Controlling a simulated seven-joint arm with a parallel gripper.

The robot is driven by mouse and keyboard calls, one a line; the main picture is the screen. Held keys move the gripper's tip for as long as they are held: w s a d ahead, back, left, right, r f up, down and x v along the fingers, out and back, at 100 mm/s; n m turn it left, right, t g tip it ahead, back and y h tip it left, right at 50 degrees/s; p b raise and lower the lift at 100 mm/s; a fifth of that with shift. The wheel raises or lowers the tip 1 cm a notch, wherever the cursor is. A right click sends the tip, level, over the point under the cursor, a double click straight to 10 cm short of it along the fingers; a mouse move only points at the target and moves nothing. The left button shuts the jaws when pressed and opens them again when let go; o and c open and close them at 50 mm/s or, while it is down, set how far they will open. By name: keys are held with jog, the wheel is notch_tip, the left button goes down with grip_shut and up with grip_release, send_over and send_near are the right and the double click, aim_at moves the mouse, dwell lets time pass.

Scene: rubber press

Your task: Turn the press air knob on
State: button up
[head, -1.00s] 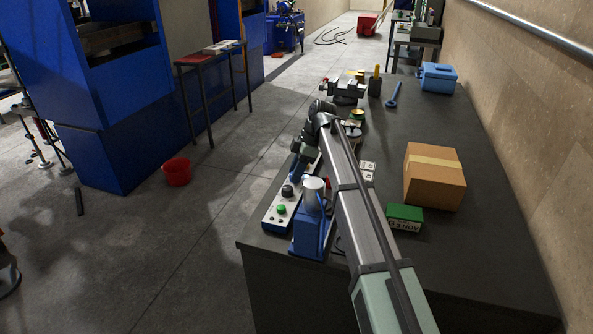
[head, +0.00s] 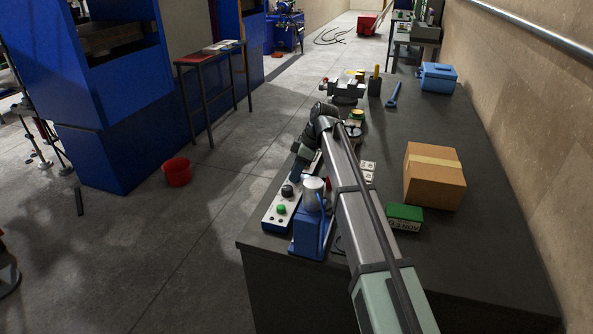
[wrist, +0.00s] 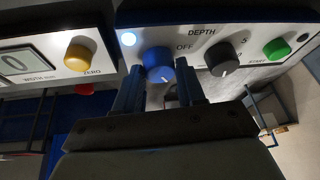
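The blue air knob (wrist: 159,64) is on the white front of a control panel (wrist: 205,40) in the wrist view, with the word OFF at its upper right. A small white pointer mark shows low on its face.
A dark depth knob (wrist: 223,59) and a green start button (wrist: 277,49) are right of the blue knob. A yellow zero knob (wrist: 79,57) is on another panel. A blue press (head: 308,238) stands beside the panel. A cardboard box (head: 433,180) is on the bench.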

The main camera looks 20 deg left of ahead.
jog(key=o, duration=0.4)
jog(key=v, duration=1.3)
jog(key=shift+w+d+r, duration=0.1)
jog(key=shift+w+r, duration=0.05)
jog(key=shift+r, duration=0.2)
